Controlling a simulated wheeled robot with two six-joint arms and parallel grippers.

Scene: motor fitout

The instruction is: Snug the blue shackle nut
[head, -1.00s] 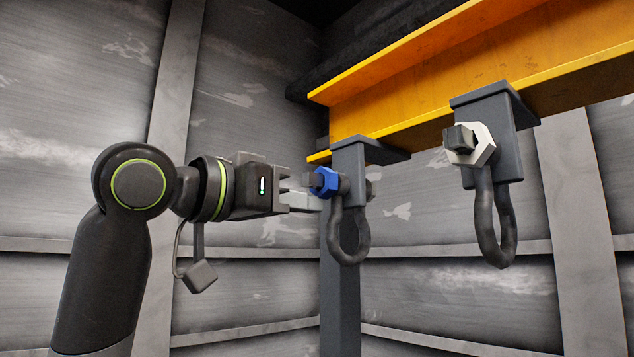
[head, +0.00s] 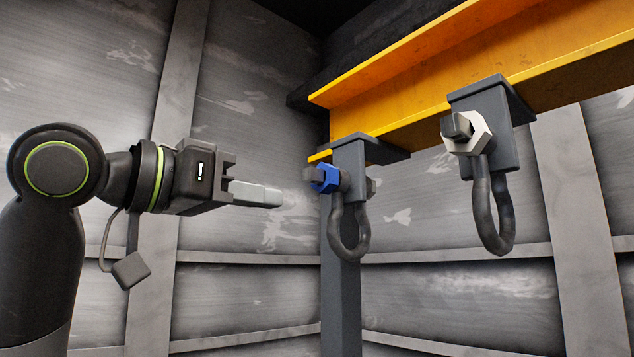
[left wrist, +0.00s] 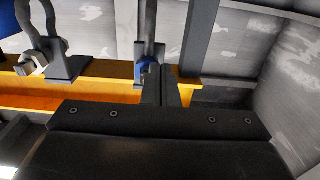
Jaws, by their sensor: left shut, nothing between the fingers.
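The blue shackle nut (head: 326,178) sits on the bolt of the left shackle (head: 348,228), which hangs from a grey bracket under the yellow beam. The blue nut also shows in the left wrist view (left wrist: 148,69), partly hidden behind my fingers. My left gripper (head: 280,197) is shut and empty, to the left of the nut and clearly apart from it, with its fingers pointing towards it. Its fingers also show in the left wrist view (left wrist: 161,82). My right gripper is in neither view.
A cream nut (head: 467,135) sits on a second shackle (head: 494,215) to the right, also hung from a grey bracket. The yellow beam (head: 400,90) runs above both. A grey post (head: 340,300) stands behind the left shackle. The space between my left gripper and the nut is clear.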

